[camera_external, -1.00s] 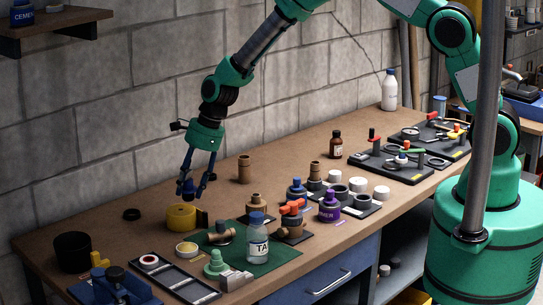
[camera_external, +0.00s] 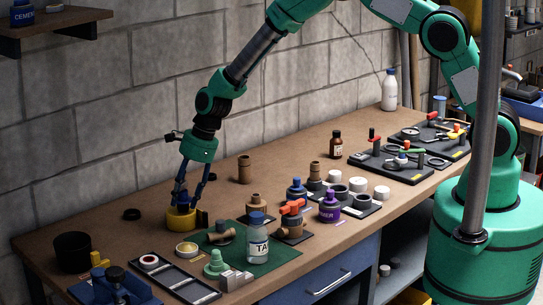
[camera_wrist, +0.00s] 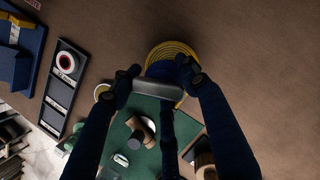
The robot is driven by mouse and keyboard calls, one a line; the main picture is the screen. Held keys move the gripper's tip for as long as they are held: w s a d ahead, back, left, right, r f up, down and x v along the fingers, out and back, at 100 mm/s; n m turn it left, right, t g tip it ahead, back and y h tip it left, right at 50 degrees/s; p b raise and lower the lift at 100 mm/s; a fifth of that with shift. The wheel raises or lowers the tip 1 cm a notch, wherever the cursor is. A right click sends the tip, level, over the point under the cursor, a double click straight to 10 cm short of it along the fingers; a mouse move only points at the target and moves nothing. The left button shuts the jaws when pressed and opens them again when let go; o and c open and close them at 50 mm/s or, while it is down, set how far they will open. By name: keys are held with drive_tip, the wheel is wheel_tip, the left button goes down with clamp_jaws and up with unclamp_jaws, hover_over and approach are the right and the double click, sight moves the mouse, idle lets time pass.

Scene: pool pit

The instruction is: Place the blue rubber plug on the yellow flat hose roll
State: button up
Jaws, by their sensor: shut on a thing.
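The yellow flat hose roll (camera_external: 180,221) lies on the bench near the wall; in the wrist view its ringed edge (camera_wrist: 176,50) shows beyond my fingertips. My gripper (camera_external: 187,205) points down over the roll, its fingertips at the roll's top. It is shut on the blue rubber plug (camera_wrist: 161,70), which shows between the fingertips (camera_wrist: 157,80) in the wrist view. The plug is over the roll and seems to be at its top face; I cannot tell whether they touch. In the external view the fingers mostly hide the plug.
A green mat (camera_external: 270,258) with fittings and a white bottle (camera_external: 257,246) lies in front of the roll. A dark tray (camera_external: 178,281) lies nearer the front edge.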

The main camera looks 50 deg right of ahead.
drive_tip(key=shift+f, duration=0.15)
drive_tip(key=o, duration=1.2)
drive_tip(key=v, duration=1.2)
drive_tip(key=shift+d+p, duration=0.1)
drive_tip(key=shift+p, duration=0.3)
